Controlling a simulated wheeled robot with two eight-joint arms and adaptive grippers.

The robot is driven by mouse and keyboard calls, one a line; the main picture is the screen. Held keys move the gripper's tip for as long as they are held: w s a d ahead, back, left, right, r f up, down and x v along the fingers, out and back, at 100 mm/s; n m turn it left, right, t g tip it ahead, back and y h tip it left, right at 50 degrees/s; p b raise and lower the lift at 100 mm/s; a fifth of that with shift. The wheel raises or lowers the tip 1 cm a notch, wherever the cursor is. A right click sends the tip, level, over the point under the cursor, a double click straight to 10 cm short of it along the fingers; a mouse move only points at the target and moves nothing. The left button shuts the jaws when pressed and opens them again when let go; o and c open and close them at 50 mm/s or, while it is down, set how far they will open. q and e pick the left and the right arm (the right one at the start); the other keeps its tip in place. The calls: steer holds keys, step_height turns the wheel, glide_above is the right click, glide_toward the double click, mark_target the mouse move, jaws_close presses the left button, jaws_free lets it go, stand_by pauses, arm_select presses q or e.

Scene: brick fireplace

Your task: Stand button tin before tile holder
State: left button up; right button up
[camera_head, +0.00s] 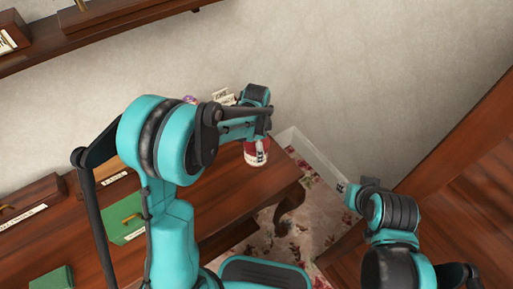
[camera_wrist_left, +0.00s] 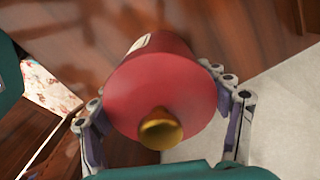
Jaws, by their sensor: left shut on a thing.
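The button tin (camera_head: 256,155) is red with a pale label and shows below my left gripper (camera_head: 262,140), over the right end of the wooden table. In the left wrist view the red tin (camera_wrist_left: 165,85), with a gold knob (camera_wrist_left: 160,129), sits between the two fingers of my left gripper, which is shut on it. I cannot tell whether the tin touches the table. A small pale lettered piece (camera_head: 222,96), perhaps the tile holder, shows behind my left arm, mostly hidden. My right gripper (camera_head: 347,193) is apart from the table, low at the right; its jaws are unclear.
The wooden table (camera_head: 222,195) carries a green box (camera_head: 125,217) at the left, and another green item (camera_head: 55,280) lies lower left. A wooden shelf (camera_head: 110,25) runs along the wall above. A flowered rug (camera_head: 300,215) and dark wooden furniture (camera_head: 470,190) are at the right.

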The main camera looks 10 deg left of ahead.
arm_select(q)
steer(key=o, duration=1.6)
steer(key=shift+o, duration=0.2)
step_height(320, 180, up, 11)
steer(key=p, duration=0.4)
steer(key=shift+r+p, duration=0.3)
steer(key=shift+r, duration=0.35)
steer(key=s+a+r+n+t, duration=0.3)
steer(key=s+n, duration=0.3)
steer(key=s, duration=0.2)
steer(key=s+a+r+n+t, duration=0.3)
steer(key=s+a+n+t, duration=0.1)
steer(key=s+n, duration=0.3)
steer(key=shift+s, duration=1.3)
